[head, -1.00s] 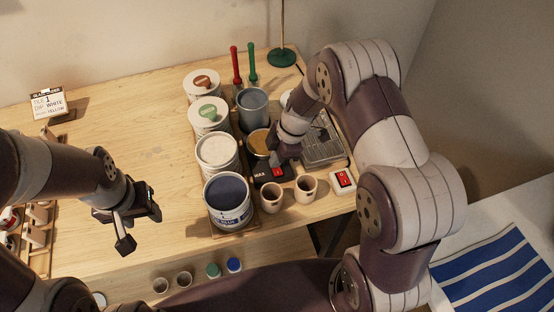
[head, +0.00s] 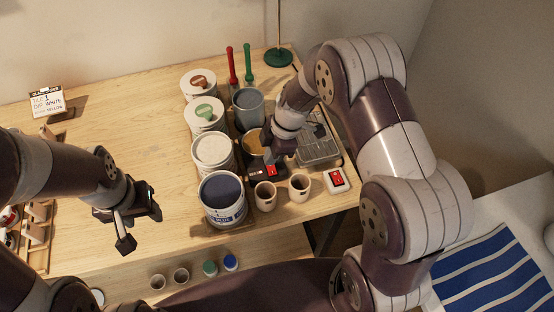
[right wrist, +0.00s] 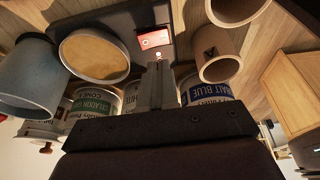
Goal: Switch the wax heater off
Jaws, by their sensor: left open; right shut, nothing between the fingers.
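The wax heater (head: 257,172) is a dark box with a round pot of tan wax (head: 254,139) on it and a red switch (head: 271,171) at its front. In the right wrist view, the red switch (right wrist: 153,39) sits on the dark heater, beside the wax pot (right wrist: 95,56). My right gripper (right wrist: 159,62) is shut and empty, its fingertips close to the switch; I cannot tell whether they touch. In the head view my right gripper (head: 270,158) is just behind the switch. The switch position is too small to read. My left gripper (head: 140,222) is open and empty over the table's left side.
Two small cups (head: 265,196) stand in front of the heater. Glaze tubs, including a dark blue one (head: 222,188), line its left. A grey pot (head: 248,105) is behind. A white box with another red switch (head: 337,179) lies right of the cups. The middle left tabletop is clear.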

